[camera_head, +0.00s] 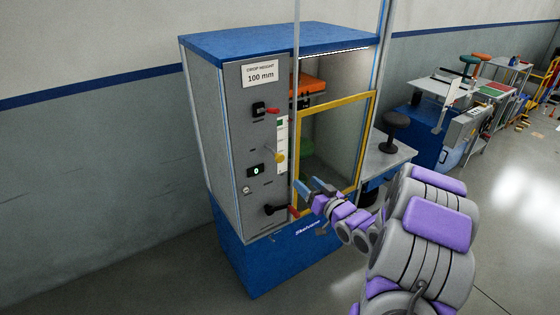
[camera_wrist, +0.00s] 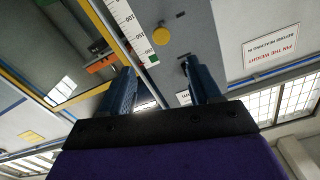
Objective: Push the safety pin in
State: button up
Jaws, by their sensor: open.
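A grey drop-test cabinet with a blue top (camera_head: 275,40) stands ahead. Its front panel carries a yellow round knob (camera_head: 280,157), which looks like the head of the safety pin, though no label on it confirms this. The knob also shows in the wrist view (camera_wrist: 161,36), beside a white scale and beyond my fingertips. My gripper (camera_head: 309,186) is open and empty, below and right of the knob in the head view. In the wrist view my gripper's two blue fingers (camera_wrist: 158,68) stand apart with nothing between them. How deep the pin sits cannot be told.
A red-tipped lever (camera_head: 272,111) is higher on the panel and a red-ended handle (camera_head: 293,211) lower. A yellow-framed clear door (camera_head: 336,104) is right of the panel. A warning sign (camera_wrist: 272,47) about pinning the weight shows in the wrist view.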

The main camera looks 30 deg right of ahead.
aim_at(281, 161)
jog(key=w+b, duration=0.1)
jog(key=w, duration=0.4)
jog(key=w+a+b, duration=0.1)
jog(key=w, duration=0.5)
jog(key=w+b, duration=0.1)
jog(key=w, duration=0.4)
jog(key=shift+w+a, duration=0.15)
jog(key=shift+w, duration=0.15)
grip_shut()
